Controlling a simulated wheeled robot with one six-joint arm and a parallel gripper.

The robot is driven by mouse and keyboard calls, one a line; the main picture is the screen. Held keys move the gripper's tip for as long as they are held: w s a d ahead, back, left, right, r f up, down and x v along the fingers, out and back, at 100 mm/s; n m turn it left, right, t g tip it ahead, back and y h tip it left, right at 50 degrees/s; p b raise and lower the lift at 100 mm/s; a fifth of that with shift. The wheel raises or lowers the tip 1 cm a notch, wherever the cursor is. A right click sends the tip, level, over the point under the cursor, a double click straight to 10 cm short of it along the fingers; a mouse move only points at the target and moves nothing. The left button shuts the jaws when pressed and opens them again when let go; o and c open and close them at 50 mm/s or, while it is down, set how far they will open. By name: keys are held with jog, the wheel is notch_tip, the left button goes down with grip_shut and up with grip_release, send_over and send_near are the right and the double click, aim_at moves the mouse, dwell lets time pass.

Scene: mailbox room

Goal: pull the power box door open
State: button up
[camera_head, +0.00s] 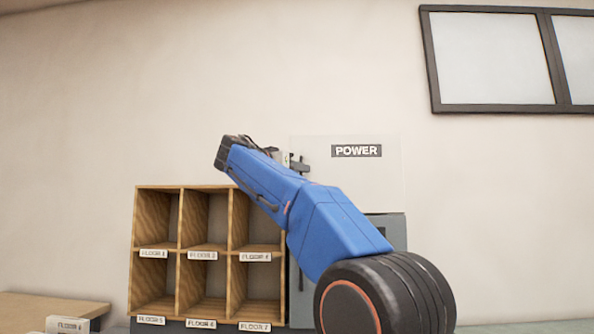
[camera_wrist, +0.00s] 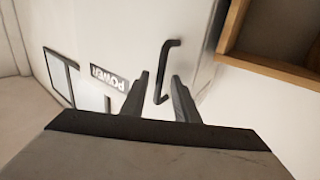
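The grey power box (camera_head: 393,231) stands right of the wooden shelf, largely hidden behind my arm in the head view. A POWER sign (camera_head: 356,151) is on the pale panel above it; the sign also shows in the wrist view (camera_wrist: 108,77). A dark bar handle (camera_wrist: 166,68) stands out from a pale surface in the wrist view. My gripper (camera_wrist: 160,76) is open, with one finger on each side of the handle as seen there. I cannot tell whether the fingers reach its depth or touch it. In the head view my gripper (camera_head: 301,164) is partly hidden behind my wrist.
A wooden shelf (camera_head: 181,218) with several floor-labelled compartments stands directly left of the power box; its edge shows at the wrist view's upper right (camera_wrist: 270,68). A wooden surface (camera_head: 45,304) is at lower left. A dark-framed window (camera_head: 548,55) is high on the right wall.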

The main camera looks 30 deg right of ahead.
grip_shut()
jog(key=shift+s, duration=0.15)
